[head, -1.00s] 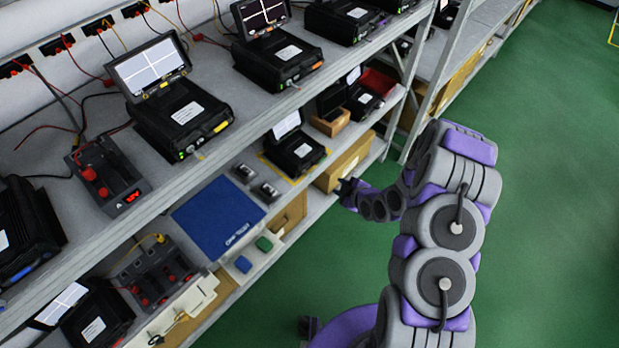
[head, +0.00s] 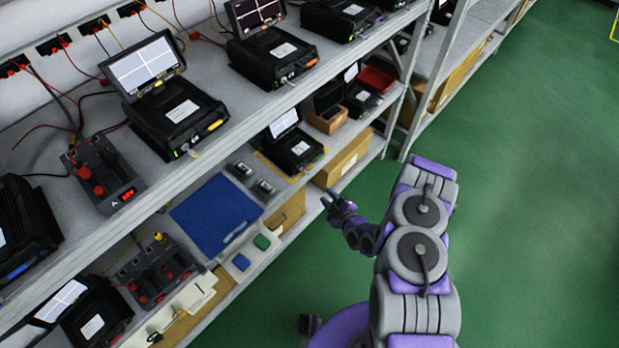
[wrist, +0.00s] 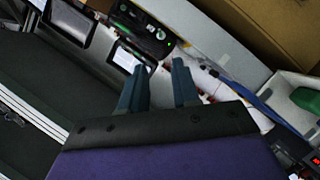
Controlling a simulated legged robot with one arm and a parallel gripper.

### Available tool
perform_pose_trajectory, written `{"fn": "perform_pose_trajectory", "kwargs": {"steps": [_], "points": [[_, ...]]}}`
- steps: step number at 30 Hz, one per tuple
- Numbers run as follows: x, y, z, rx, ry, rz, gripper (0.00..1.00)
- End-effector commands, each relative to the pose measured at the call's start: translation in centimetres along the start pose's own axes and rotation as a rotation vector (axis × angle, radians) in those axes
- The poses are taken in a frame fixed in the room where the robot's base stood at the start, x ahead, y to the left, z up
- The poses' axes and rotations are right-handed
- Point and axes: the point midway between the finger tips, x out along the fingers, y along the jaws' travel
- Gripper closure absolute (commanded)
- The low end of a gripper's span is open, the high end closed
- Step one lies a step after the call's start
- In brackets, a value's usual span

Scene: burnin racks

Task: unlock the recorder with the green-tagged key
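A black recorder (head: 296,152) with a tilted-up screen stands on the lower shelf inside a yellow outline. A green piece (head: 262,242) lies in a pale tray at the shelf's front edge, beside a blue piece (head: 241,262). They are too small to tell whether they are key tags, and I can make out no key. A green piece also shows in a white tray at the right of the wrist view (wrist: 307,99). My gripper (head: 328,201) is in front of the lower shelf, right of the trays. In the wrist view its two fingers (wrist: 160,88) are apart with nothing visibly held.
A blue mat (head: 215,215) and two small devices (head: 252,178) lie left of the recorder. A cardboard box (head: 345,160) is at its right. The green floor on the right is clear.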

Motion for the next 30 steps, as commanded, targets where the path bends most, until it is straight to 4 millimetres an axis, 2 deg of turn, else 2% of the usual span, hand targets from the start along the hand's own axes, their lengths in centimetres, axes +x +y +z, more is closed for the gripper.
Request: {"fn": "perform_pose_trajectory", "kwargs": {"steps": [21, 25, 30], "points": [[11.8, -0.4, 0.0, -0.001, 0.001, -0.002, 0.69], [13.2, -0.2, 0.0, -0.002, 0.002, 0.0, 0.69], [14.1, -0.1, -0.1, 0.0, 0.0, 0.001, 0.69]]}}
